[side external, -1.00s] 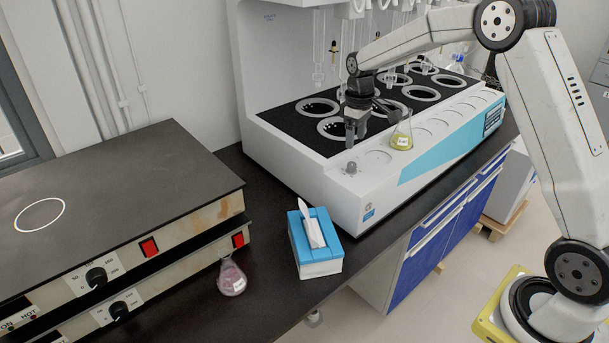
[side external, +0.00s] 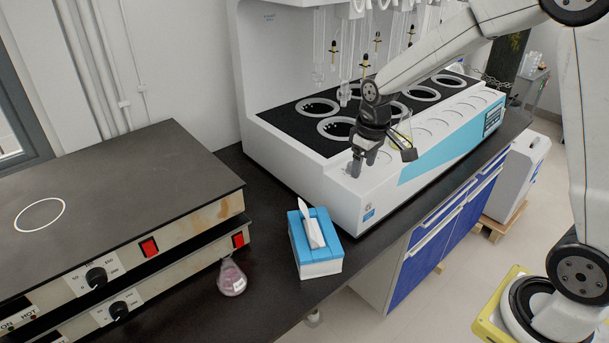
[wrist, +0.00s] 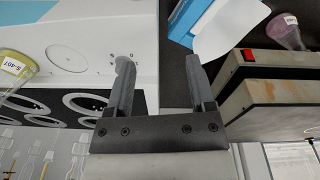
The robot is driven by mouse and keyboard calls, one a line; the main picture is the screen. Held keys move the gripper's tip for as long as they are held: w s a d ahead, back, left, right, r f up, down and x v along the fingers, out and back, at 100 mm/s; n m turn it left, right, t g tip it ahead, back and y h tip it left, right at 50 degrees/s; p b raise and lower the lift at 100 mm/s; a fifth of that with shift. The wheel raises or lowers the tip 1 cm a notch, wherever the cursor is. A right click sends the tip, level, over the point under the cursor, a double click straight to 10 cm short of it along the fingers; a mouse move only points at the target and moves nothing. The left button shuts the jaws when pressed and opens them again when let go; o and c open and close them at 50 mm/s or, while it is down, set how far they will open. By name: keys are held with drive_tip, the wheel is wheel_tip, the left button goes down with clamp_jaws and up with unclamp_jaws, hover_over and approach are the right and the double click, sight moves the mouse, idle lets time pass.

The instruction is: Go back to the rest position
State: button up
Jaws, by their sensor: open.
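My gripper (side external: 363,164) is open and empty in the side view, in front of the white multi distiller (side external: 300,165) near its left knob. Its two fingers also show apart in the wrist view (wrist: 160,85), with nothing between them. A flask with yellow liquid (side external: 402,135) is partly hidden behind my gripper in the side view. In the wrist view the yellow flask (wrist: 14,70), with a label reading S-401, lies at the left edge, apart from the fingers.
A blue tissue box (side external: 315,245) and a flask with pinkish liquid (side external: 231,278) stand on the dark bench (side external: 270,315). A two-tier hotplate unit (side external: 120,190) fills the left. Glass tubes hang above the distiller's ringed wells (side external: 318,107).

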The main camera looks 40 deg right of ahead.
drive_tip(key=s+a+f, duration=0.1)
drive_tip(key=s+a, duration=0.1)
drive_tip(key=s, duration=0.5)
drive_tip(key=s+a+f+m+t, duration=0.1)
drive_tip(key=s+a, duration=0.2)
drive_tip(key=s, duration=0.4)
drive_tip(key=shift+a+f, duration=0.2)
drive_tip(key=shift+f, duration=0.15)
